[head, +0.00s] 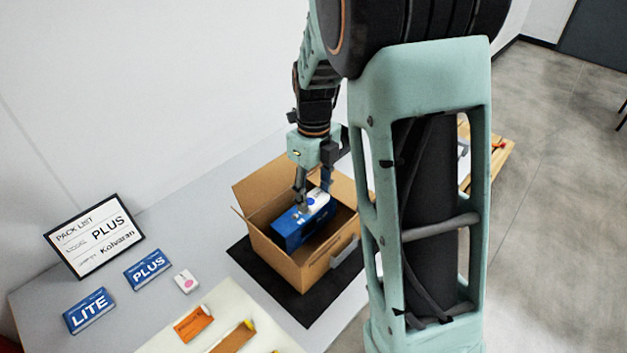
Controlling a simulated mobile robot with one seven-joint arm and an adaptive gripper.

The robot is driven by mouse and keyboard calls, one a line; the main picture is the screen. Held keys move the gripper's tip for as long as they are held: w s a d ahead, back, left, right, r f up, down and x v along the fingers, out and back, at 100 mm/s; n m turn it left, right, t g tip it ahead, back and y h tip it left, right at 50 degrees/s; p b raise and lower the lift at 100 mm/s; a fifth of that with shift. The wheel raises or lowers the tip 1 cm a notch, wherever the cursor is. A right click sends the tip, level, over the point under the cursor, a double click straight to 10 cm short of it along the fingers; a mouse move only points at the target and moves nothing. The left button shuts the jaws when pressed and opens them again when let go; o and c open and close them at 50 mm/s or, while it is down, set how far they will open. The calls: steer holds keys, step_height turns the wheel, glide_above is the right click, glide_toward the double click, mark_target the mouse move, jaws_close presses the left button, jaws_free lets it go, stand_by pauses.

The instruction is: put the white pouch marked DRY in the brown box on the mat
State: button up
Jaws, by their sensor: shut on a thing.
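The brown box (284,265) stands open on the black mat (303,308), its flaps spread. My gripper (313,196) points down into the box, one finger on either side of a small white item (317,200) with a blue mark. It is shut on this item, which appears to be the white pouch; its lettering is too small to read. The item is just above or touching a blue carton (291,230) lying inside the box; I cannot tell which. The fingers hide part of it.
A framed pack list reading PLUS and Kolvaran (94,236), a blue PLUS box (147,269), a blue LITE box (89,310) and a white packet with a pink mark (186,281) are at left. A pale tray (225,300) holds orange items in front.

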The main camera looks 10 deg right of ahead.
mark_target(316, 198)
steer(key=f, duration=0.2)
steer(key=shift+s+d+f+b, duration=0.15)
steer(key=shift+d+f+b, duration=0.15)
steer(key=shift+b, duration=0.1)
steer(key=shift+a+f+b, duration=0.15)
steer(key=shift+f+b, duration=0.15)
steer(key=shift+f, duration=0.2)
step_height(316, 198, down, 21)
steer(key=b, duration=1.4)
steer(key=shift+f+b, duration=0.2)
steer(key=shift+b, duration=0.1)
stand_by(0.3)
steer(key=o, duration=1)
steer(key=shift+r, duration=0.1)
steer(key=shift+r+p, duration=5.25)
steer(key=shift+r, duration=0.65)
